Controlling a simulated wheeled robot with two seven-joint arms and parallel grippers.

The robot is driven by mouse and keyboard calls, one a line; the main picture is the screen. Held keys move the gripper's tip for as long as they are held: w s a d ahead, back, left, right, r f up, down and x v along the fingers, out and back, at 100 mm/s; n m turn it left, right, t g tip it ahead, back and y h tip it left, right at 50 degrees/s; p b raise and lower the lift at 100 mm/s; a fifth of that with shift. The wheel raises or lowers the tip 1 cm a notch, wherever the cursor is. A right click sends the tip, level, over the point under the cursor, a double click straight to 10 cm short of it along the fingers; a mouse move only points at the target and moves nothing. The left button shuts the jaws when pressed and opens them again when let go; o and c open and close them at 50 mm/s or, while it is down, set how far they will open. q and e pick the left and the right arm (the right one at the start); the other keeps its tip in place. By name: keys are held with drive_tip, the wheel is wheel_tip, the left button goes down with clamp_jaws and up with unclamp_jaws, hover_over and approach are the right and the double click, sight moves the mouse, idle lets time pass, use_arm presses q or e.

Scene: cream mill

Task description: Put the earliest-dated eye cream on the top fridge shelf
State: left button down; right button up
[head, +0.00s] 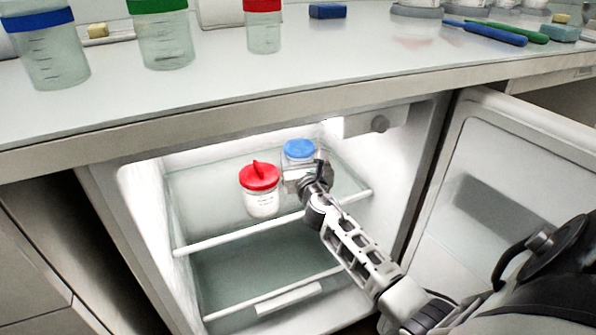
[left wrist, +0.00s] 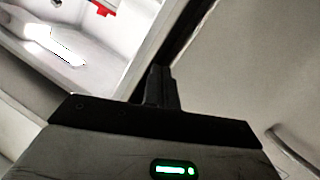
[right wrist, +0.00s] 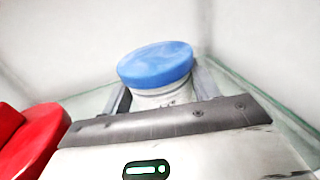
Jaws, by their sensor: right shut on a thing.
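A jar with a blue lid (head: 299,149) is at the top shelf (head: 205,205) of the open fridge, toward its back right. My right gripper (head: 318,172) is shut on this blue-lidded jar; the right wrist view shows the jar (right wrist: 156,66) upright between the two fingers. I cannot tell whether its base touches the shelf. A white jar with a red lid (head: 262,198) stands on the same shelf, just left of it. Its label is too small to read. My left gripper (left wrist: 161,85) shows only in the left wrist view, with its fingers together and nothing between them.
The fridge door (head: 530,170) stands open at the right. The counter (head: 330,75) above the fridge holds cups with blue, green and red bands, a blue block (head: 327,11) and blue and green tools. The lower shelf looks empty. The top shelf's left side is clear.

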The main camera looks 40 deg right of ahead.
drive_tip(key=shift+f+b, duration=0.3)
drive_tip(key=shift+f, duration=0.45)
drive_tip(key=shift+w+r, duration=0.1)
drive_tip(key=shift+w, duration=0.15)
drive_tip(key=shift+f, duration=0.2)
drive_tip(key=o, duration=1.2)
drive_tip(key=shift+c, duration=0.2)
use_arm(q)
drive_tip(key=shift+w+d+r+n+t+h, duration=0.2)
drive_tip(key=shift+r+n+t+h, duration=0.1)
drive_tip(key=shift+n, duration=0.1)
use_arm(e)
drive_tip(key=shift+r, duration=0.25)
drive_tip(key=p+v, duration=0.2)
drive_tip(key=v, duration=0.8)
drive_tip(key=shift+s+a+f, duration=0.1)
drive_tip(key=shift+s, duration=0.2)
use_arm(q)
drive_tip(key=shift+s+a+f+m+g+y, duration=0.1)
drive_tip(key=shift+a+f+m+g+y, duration=0.3)
drive_tip(key=shift+f+m+y, duration=0.15)
use_arm(e)
drive_tip(key=shift+s+a, duration=0.25)
drive_tip(key=shift+s, duration=0.4)
